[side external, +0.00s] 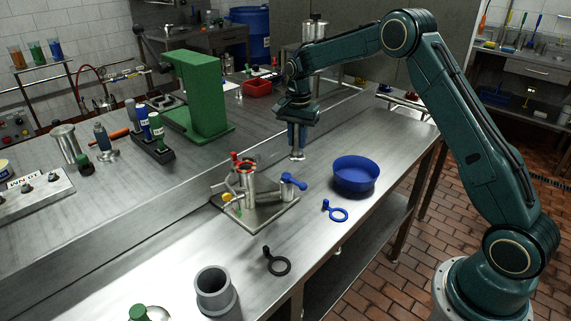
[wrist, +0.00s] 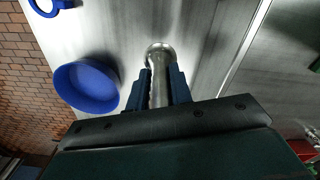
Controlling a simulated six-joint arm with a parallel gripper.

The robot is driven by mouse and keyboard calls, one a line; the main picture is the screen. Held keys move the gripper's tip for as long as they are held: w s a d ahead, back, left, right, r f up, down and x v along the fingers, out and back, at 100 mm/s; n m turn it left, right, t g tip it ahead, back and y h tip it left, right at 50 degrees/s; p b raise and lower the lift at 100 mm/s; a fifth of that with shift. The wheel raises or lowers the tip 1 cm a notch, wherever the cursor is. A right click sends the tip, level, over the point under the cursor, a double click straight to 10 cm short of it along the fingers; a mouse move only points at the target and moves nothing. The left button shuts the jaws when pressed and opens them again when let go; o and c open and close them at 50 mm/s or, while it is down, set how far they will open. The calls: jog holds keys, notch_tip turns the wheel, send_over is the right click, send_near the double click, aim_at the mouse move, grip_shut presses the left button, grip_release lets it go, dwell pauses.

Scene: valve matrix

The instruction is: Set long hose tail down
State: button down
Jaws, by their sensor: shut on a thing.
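My gripper (side external: 297,132) points straight down over the steel bench, to the left of the blue bowl. Its blue fingers are shut on a metal hose tail (side external: 297,153), a slim steel tube with a wider round flange at its lower end. In the wrist view the hose tail (wrist: 160,72) stands between my two fingers (wrist: 161,88), its flange towards the bench. The tail hangs upright, with its upper part hidden between the fingers. I cannot tell whether its flange touches the bench top.
The blue bowl (side external: 355,174) stands right of the tail. The valve assembly (side external: 245,190) on its plate is to the front left. A blue ring tool (side external: 336,211) and a black one (side external: 276,262) lie nearer the front. A green press (side external: 200,95) stands behind left. Bare bench surrounds the tail.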

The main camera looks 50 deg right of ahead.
aim_at(297, 148)
jog(key=shift+f, duration=0.75)
jog(key=shift+f, duration=0.15)
jog(key=shift+f, duration=1.95)
jog(key=shift+f, duration=0.15)
jog(key=c, duration=1.3)
grip_release()
jog(key=shift+o, duration=0.2)
notch_tip(297, 148, up, 12)
jog(key=shift+r, duration=0.15)
